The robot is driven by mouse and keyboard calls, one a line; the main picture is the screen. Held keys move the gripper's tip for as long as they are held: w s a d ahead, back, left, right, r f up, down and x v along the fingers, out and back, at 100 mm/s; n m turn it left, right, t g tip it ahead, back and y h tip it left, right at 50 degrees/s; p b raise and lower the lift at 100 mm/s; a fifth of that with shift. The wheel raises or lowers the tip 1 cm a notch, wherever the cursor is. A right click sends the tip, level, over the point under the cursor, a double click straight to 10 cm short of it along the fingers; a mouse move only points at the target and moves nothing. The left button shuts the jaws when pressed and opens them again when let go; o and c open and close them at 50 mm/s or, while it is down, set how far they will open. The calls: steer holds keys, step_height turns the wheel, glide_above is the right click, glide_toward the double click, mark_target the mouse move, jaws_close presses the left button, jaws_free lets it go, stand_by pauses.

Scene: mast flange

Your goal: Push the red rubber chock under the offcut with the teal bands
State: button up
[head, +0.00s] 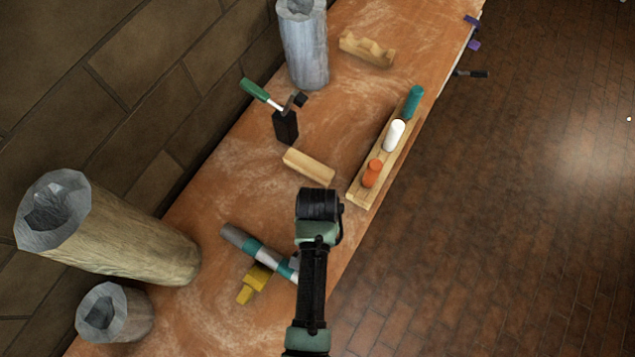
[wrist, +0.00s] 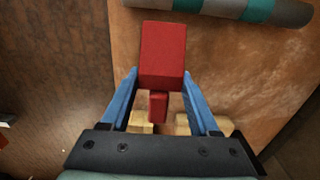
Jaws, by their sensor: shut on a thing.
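The offcut with the teal bands (head: 247,243) is a grey round piece lying on the bench in the head view. Its right end is hidden by my arm. It also shows along the top edge of the wrist view (wrist: 238,8). The red rubber chock (wrist: 163,48) is between the blue fingers of my gripper (wrist: 159,76), which is shut on it. The chock's far end is close to the offcut. I cannot tell whether they touch. In the head view my arm hides the chock and the fingers.
A yellow piece (head: 254,283) lies by the offcut. Beyond my arm are a pale wooden block (head: 308,167) and a wooden rack (head: 358,188) with coloured pegs. A large log (head: 125,240) and a grey cylinder (head: 115,312) stand at left. The bench edge drops to the floor at right.

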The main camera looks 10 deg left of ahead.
steer(key=shift+f+b, duration=2.9)
steer(key=shift+f, duration=0.9)
steer(key=shift+s+a+p, duration=0.2)
steer(key=shift+s+p, duration=0.1)
steer(key=shift+s, duration=0.2)
steer(key=shift+s+a+p, duration=0.15)
steer(key=shift+s+p, duration=0.15)
steer(key=shift+s, duration=0.15)
steer(key=o, duration=1.5)
steer(key=shift+o, duration=0.2)
step_height(320, 180, up, 13)
steer(key=shift+b, duration=0.4)
